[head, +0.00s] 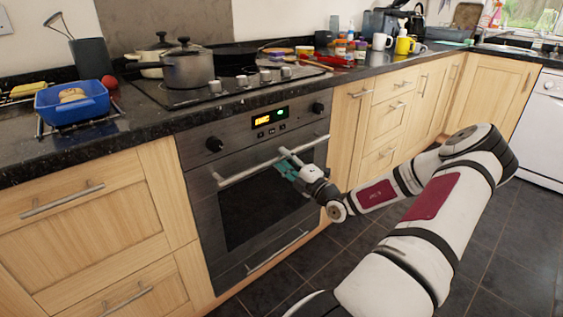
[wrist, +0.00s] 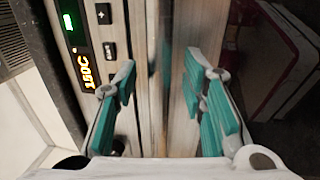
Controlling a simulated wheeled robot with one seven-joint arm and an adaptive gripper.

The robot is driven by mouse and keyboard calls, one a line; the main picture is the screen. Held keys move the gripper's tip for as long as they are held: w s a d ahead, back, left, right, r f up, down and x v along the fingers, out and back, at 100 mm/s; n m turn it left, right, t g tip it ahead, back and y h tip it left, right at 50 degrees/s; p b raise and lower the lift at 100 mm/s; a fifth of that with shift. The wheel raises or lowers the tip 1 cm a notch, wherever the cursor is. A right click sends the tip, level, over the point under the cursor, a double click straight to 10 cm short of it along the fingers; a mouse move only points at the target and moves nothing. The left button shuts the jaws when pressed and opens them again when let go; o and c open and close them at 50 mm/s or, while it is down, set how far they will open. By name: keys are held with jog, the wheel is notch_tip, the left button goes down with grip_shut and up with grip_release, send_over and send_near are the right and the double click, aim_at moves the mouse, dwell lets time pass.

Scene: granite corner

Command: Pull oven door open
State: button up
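The oven door (head: 232,205) is dark glass in a steel frame below the control panel, and it looks shut. Its long steel handle (head: 240,175) runs across the top of the door. My gripper (head: 287,166) is at the right half of the handle in the head view, with teal finger pads. In the wrist view my gripper (wrist: 163,100) has its two fingers spread, one on each side of the handle bar (wrist: 153,70), which runs up the picture. Gaps show between the pads and the bar. Finger contact with the handle is not visible.
The control panel (head: 262,122) has a lit display and knobs above the door. Pots (head: 188,68) stand on the hob above. A blue tub (head: 72,102) sits on the counter at left. Wooden drawers flank the oven. The dark tiled floor (head: 345,240) before it looks clear.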

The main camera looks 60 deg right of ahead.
jog(key=shift+x, duration=0.8)
jog(key=shift+c, duration=0.6)
grip_shut()
jog(key=shift+s, duration=0.1)
